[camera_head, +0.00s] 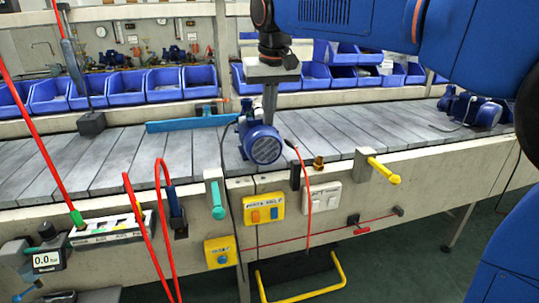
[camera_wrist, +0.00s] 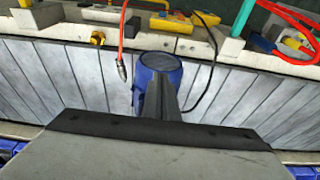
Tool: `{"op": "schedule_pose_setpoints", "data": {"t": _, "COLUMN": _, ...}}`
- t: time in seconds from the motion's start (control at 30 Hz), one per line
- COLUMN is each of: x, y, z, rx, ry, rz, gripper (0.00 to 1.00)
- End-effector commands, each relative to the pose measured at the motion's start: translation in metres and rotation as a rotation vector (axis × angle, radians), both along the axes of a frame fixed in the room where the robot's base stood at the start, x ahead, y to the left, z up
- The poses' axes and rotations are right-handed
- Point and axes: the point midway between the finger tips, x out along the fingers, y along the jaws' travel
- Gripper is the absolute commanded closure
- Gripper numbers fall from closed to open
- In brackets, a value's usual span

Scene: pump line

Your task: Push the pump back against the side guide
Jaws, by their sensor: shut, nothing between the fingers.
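The blue pump (camera_head: 261,141) stands on the grey slatted line near its front edge, its round ribbed end facing the front. In the wrist view its round end (camera_wrist: 160,62) shows just beyond my fingers, which hide part of its body. My gripper (camera_head: 269,119) points down at the pump's back side, fingers together and empty; the fingers also show in the wrist view (camera_wrist: 163,102). I cannot tell whether they touch the pump. A blue bar (camera_head: 190,123), seemingly the side guide, lies along the line behind and left of the pump.
More blue pumps (camera_head: 476,110) stand at the line's right end. A red hose with a metal tip (camera_wrist: 121,68) hangs beside the pump. A yellow button box (camera_head: 264,208) and a yellow handle (camera_head: 384,170) are on the front rail. Blue bins (camera_head: 125,88) line the back.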

Motion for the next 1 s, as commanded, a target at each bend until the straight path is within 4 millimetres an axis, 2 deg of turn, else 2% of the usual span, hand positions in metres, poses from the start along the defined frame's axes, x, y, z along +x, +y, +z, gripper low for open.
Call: {"op": "schedule_pose_setpoints", "data": {"t": 1.0, "x": -0.001, "y": 0.000, "z": -0.099, "rx": -0.001, "ry": 0.002, "rz": -0.001, "gripper": 1.00}}
